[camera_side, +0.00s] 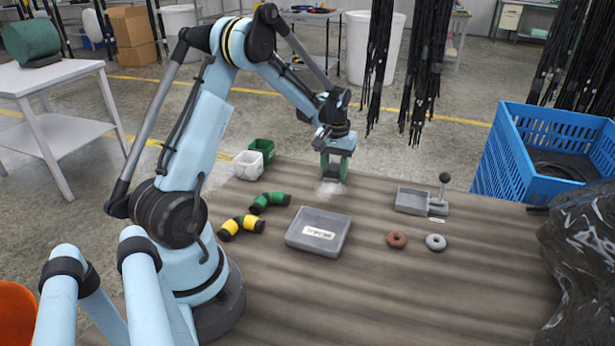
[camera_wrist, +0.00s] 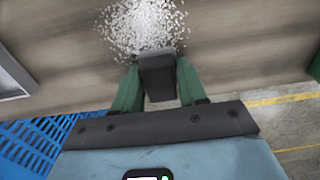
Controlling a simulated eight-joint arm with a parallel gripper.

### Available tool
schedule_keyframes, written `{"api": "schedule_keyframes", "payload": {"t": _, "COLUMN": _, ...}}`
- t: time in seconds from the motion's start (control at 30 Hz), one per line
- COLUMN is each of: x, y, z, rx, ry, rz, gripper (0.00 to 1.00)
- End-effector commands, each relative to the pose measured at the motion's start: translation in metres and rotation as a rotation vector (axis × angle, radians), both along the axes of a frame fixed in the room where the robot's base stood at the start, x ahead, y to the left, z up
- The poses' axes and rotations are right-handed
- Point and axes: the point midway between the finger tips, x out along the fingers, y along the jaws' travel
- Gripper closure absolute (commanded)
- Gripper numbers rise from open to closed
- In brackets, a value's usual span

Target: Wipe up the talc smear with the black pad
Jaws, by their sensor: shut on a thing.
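The talc smear (camera_side: 329,188) is a small white patch on the wooden table, right below my gripper (camera_side: 334,172). In the wrist view the smear (camera_wrist: 145,25) is a dense spread of white grains at the top. My gripper's green fingers (camera_wrist: 157,82) are shut on the black pad (camera_wrist: 158,76), one on each side of it. The pad's far edge overlaps the near edge of the smear in the wrist view. I cannot tell whether it touches the table. In the side view the fingers largely hide the pad.
Black hoses (camera_side: 425,70) hang behind.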

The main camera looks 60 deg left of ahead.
Motion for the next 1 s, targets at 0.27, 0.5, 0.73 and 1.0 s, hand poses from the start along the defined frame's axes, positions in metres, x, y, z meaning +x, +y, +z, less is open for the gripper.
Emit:
{"api": "schedule_keyframes", "payload": {"t": 0.27, "x": -0.02, "y": -0.02, "z": 0.0, "rx": -0.001, "ry": 0.001, "rz": 0.0, "gripper": 0.87}}
{"api": "schedule_keyframes", "payload": {"t": 0.5, "x": -0.036, "y": -0.036, "z": 0.0, "rx": -0.001, "ry": 0.001, "rz": -0.001, "gripper": 0.87}}
{"api": "schedule_keyframes", "payload": {"t": 0.73, "x": -0.05, "y": -0.051, "z": 0.0, "rx": -0.001, "ry": 0.001, "rz": 0.0, "gripper": 0.87}}
{"api": "schedule_keyframes", "payload": {"t": 1.0, "x": -0.067, "y": -0.068, "z": 0.0, "rx": -0.001, "ry": 0.001, "rz": -0.001, "gripper": 0.87}}
